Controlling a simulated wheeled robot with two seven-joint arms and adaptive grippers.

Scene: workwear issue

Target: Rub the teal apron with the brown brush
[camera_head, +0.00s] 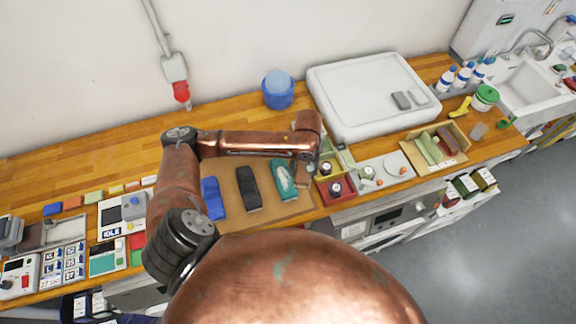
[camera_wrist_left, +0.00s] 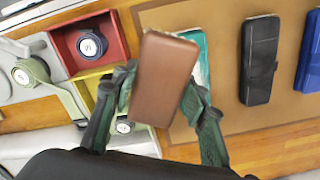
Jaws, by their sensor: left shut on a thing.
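The teal apron (camera_head: 280,178) lies folded at the right end of a brown mat, with a pale patch on top. It also shows in the left wrist view (camera_wrist_left: 203,62), partly hidden behind the brown brush. My left gripper (camera_head: 302,182) is over the right edge of the apron. In the left wrist view the fingers of my left gripper (camera_wrist_left: 158,92) are shut on the brown brush (camera_wrist_left: 164,75), whose smooth brown back faces the camera. The brush's underside is hidden, so I cannot tell whether it touches the apron. My right gripper is not in view.
A black folded item (camera_head: 248,189) and a blue one (camera_head: 212,199) lie left of the apron on the mat (camera_head: 231,204). Red and yellow bins (camera_wrist_left: 88,45) with round dark items stand beside it.

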